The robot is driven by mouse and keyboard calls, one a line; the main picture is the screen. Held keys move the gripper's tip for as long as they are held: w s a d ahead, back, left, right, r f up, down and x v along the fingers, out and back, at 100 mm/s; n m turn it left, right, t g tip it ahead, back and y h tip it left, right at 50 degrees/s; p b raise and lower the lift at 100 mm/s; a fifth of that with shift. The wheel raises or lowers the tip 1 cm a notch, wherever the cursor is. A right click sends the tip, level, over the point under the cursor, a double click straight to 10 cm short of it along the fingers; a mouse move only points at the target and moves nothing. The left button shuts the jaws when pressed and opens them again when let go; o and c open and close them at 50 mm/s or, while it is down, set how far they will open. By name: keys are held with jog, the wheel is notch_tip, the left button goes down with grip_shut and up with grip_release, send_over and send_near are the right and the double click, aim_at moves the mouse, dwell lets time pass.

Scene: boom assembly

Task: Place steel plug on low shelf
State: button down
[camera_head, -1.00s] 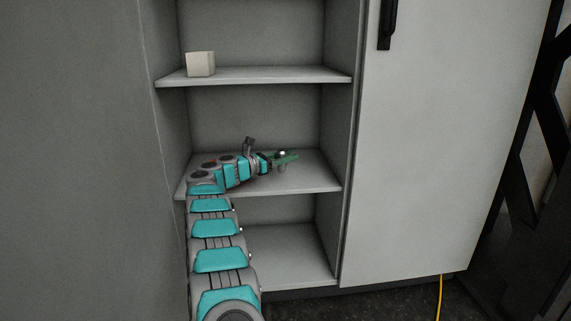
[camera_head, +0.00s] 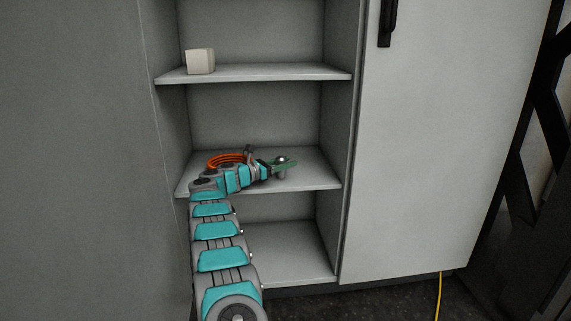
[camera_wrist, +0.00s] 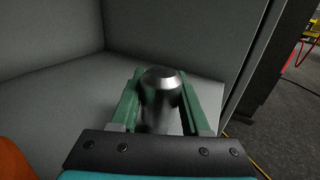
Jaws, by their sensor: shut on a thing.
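The steel plug (camera_wrist: 160,100) is a shiny metal cylinder, upright between the green fingers of my gripper (camera_head: 284,163) in the wrist view. My gripper is shut on it. In the head view the plug (camera_head: 281,173) is small, with part of it hidden by the fingers. It is over the right part of the middle shelf (camera_head: 318,177); I cannot tell whether its base touches the shelf. The bottom shelf (camera_head: 297,262) of the cabinet is below, with its left part hidden by my arm.
An orange coil (camera_head: 226,160) lies on the middle shelf behind my arm, and an orange edge shows at lower left in the wrist view (camera_wrist: 14,160). A pale block (camera_head: 200,62) stands on the upper shelf. The cabinet's side wall (camera_head: 335,130) is close on the right.

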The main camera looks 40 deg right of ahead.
jog(key=c, duration=0.7)
grip_release()
jog(key=shift+o, duration=0.2)
jog(key=shift+r+p, duration=0.2)
jog(key=shift+p, duration=0.15)
jog(key=a, duration=0.5)
jog(key=a+b, duration=0.1)
jog(key=a, duration=0.1)
jog(key=shift+w+a+f, duration=0.1)
jog(key=shift+w+a, duration=0.15)
jog(key=shift+a, duration=0.05)
